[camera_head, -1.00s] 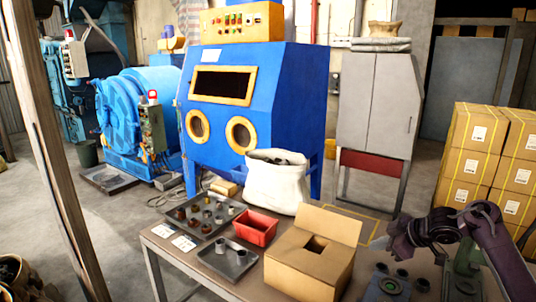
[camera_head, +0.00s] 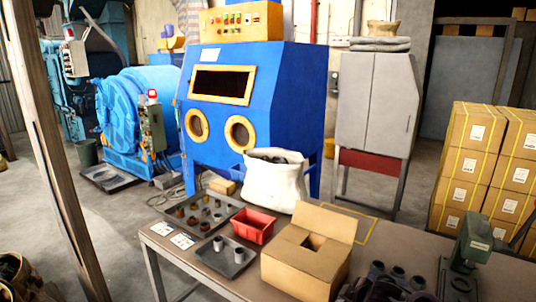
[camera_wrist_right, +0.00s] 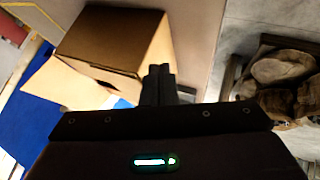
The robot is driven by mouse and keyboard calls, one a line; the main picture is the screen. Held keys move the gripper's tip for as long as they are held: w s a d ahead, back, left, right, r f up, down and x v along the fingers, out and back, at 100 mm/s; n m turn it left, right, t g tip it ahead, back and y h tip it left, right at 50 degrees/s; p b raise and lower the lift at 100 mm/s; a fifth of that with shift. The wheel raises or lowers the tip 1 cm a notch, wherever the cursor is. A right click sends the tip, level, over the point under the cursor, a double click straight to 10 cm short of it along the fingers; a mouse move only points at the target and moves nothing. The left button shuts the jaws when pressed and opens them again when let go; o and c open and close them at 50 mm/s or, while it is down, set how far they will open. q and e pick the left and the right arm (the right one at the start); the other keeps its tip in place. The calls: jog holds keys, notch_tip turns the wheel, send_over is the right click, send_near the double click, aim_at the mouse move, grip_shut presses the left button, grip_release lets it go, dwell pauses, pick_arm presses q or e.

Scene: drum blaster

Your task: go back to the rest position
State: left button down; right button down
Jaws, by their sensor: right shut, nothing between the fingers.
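My right gripper (camera_wrist_right: 160,85) shows in the right wrist view with its dark fingers together and nothing between them. Beyond its tips is an open cardboard box (camera_wrist_right: 118,38); I see no contact with it. The cardboard box (camera_head: 306,268) stands on the table (camera_head: 215,280) to the left of that arm. My left gripper is in neither view.
Stacked cartons (camera_head: 470,160) stand at the right.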

jog(key=s+m+g+h, duration=0.3)
jog(key=s+m, duration=0.6)
jog(key=s, duration=2.3)
notch_tip(320, 180, down, 29)
jog(key=s+g, duration=0.2)
jog(key=g, duration=0.1)
jog(key=s+d+f, duration=0.2)
jog(key=s+f, duration=1.6)
jog(key=s, duration=0.1)
jog(key=shift+d+g, duration=0.4)
jog(key=shift+f, duration=0.1)
